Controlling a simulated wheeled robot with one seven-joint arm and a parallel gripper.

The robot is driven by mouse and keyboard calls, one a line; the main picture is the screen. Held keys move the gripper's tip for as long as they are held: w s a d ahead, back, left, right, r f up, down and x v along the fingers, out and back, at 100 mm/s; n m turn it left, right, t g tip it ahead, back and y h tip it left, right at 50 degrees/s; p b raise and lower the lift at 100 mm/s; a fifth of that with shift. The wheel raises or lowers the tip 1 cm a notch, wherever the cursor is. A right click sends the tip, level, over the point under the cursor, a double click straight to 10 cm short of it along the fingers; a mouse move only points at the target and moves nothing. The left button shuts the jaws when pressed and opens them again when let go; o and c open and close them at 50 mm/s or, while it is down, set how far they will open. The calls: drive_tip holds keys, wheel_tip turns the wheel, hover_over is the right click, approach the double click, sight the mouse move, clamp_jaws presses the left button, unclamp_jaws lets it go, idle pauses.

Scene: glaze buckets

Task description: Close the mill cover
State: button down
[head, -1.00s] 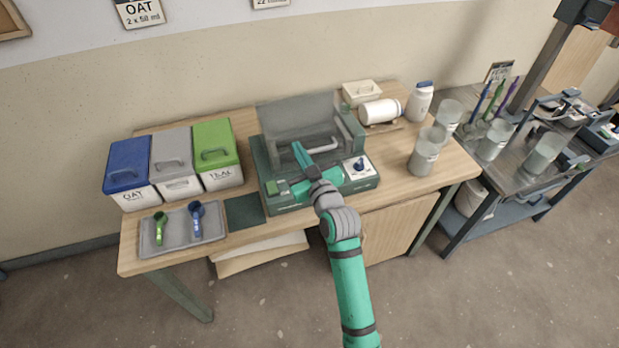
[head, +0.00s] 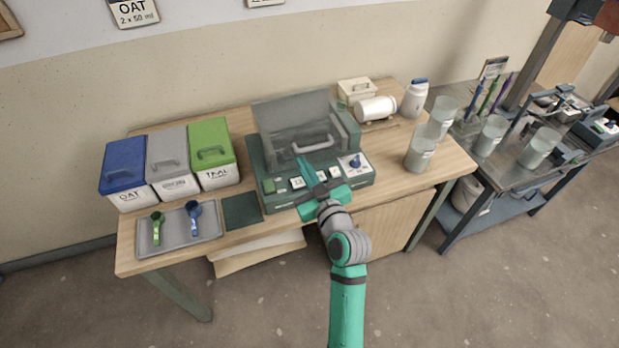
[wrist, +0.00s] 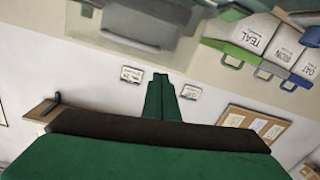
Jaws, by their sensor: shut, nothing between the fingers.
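The mill (head: 262,172) is a dark green box on the wooden table, with buttons and a blue knob on its front panel. Its grey see-through cover (head: 288,118) stands raised and tilted back, with a light handle (head: 313,146) near its lower front. My gripper (head: 305,165) is shut and empty, its fingers over the front panel and pointing toward the mill, a little short of the handle. In the wrist view the shut green fingers (wrist: 160,95) show, with part of the see-through cover (wrist: 130,22) above them.
Blue, grey and green lidded bins (head: 212,150) and a tray (head: 178,236) with two scoops are left of the mill. A second table (head: 510,165) is farther right.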

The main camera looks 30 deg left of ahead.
drive_tip(key=shift+s+d+f, duration=0.25)
drive_tip(key=shift+s+d, duration=0.25)
drive_tip(key=shift+d, duration=0.25)
drive_tip(key=shift+s+d+f, duration=0.2)
drive_tip(key=shift+s+d, duration=0.25)
drive_tip(key=shift+d, duration=0.3)
drive_tip(key=s+d+f+m+t+h, duration=0.6)
drive_tip(key=s+d+f+m+h, duration=0.75)
drive_tip(key=s+d+m, duration=0.2)
drive_tip(key=s+d+r+n+h, duration=0.1)
drive_tip(key=s+d+n, duration=0.1)
drive_tip(key=s+d, duration=1.2)
drive_tip(key=v, duration=0.2)
drive_tip(key=shift+s+d, duration=0.15)
drive_tip(key=shift+s, duration=0.1)
drive_tip(key=shift+h, duration=0.25)
